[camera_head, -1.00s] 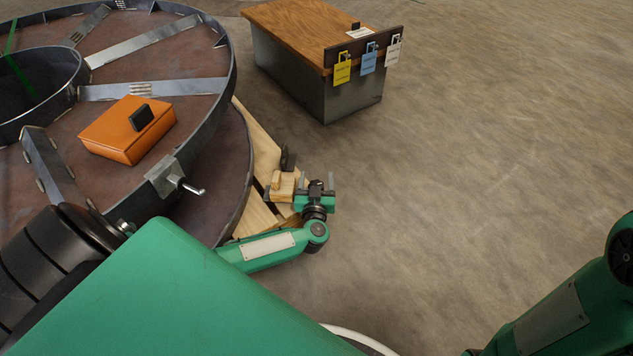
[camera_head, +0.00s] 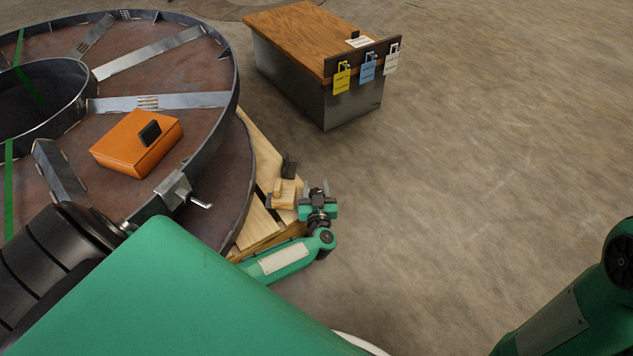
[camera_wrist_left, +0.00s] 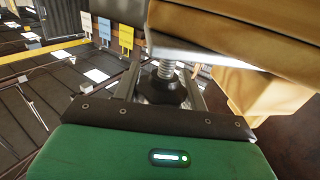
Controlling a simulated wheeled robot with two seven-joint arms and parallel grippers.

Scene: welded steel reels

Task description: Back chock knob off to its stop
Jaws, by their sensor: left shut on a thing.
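The wooden chock (camera_head: 284,195) sits on the pallet at the reel's lower right edge. My left gripper (camera_head: 312,188) is beside its outer end. In the left wrist view the dark chock knob (camera_wrist_left: 165,90) is between the fingers of my left gripper (camera_wrist_left: 163,88), which is shut on it. A bare threaded screw (camera_wrist_left: 166,69) runs from the knob towards the metal-faced chock (camera_wrist_left: 230,25). The knob is too small to make out in the head view. My right arm shows at the right edge; its gripper is out of view.
The large steel reel (camera_head: 222,125) carries an orange box (camera_head: 130,148) and a clamp with a handle (camera_head: 175,188). The wooden pallet (camera_head: 258,225) juts out below. A wood-topped cabinet (camera_head: 310,35) with colored padlock tags stands behind. The floor to the right is clear.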

